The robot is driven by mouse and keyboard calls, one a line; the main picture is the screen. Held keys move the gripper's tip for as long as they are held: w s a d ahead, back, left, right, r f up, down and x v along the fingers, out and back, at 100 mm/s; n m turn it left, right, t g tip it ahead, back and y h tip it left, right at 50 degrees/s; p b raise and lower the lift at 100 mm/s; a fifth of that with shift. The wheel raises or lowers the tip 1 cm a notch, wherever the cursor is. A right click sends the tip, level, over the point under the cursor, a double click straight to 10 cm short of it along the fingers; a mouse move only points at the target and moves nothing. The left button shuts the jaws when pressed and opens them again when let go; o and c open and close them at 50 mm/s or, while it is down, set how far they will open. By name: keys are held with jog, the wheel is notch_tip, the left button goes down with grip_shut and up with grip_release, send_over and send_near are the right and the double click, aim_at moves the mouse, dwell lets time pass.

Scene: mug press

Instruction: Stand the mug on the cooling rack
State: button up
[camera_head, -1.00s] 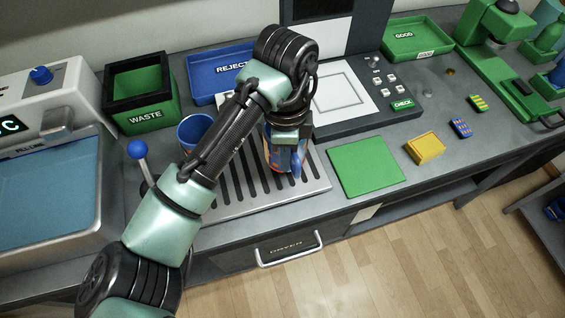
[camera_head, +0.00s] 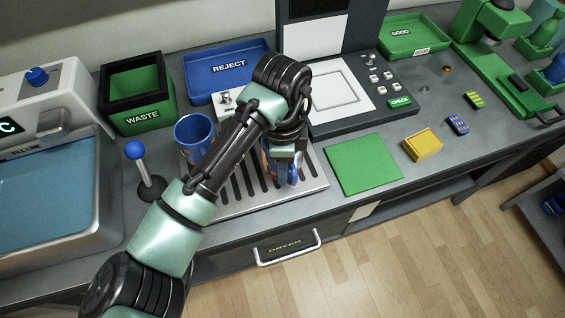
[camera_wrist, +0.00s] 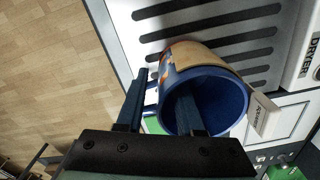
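The mug (camera_wrist: 215,58), blue inside with an orange and tan print outside, stands on the slotted cooling rack (camera_wrist: 150,12), its open mouth toward the wrist camera. In the head view my arm and gripper partly cover the mug (camera_head: 266,158) above the rack (camera_head: 235,203). My gripper (camera_wrist: 160,85) has its fingers well apart. One finger reaches over the mug's mouth, the other is outside by the handle. The gripper (camera_head: 284,158) also shows in the head view. Whether either finger touches the mug is unclear.
A green pad (camera_head: 364,165) lies to the right, with the press (camera_head: 335,90) behind. The waste bin (camera_head: 140,95) and reject tray (camera_head: 215,62) are at the back left.

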notch_tip(320, 180, up, 12)
jog(key=shift+r+p, duration=0.2)
jog(key=shift+p, duration=0.2)
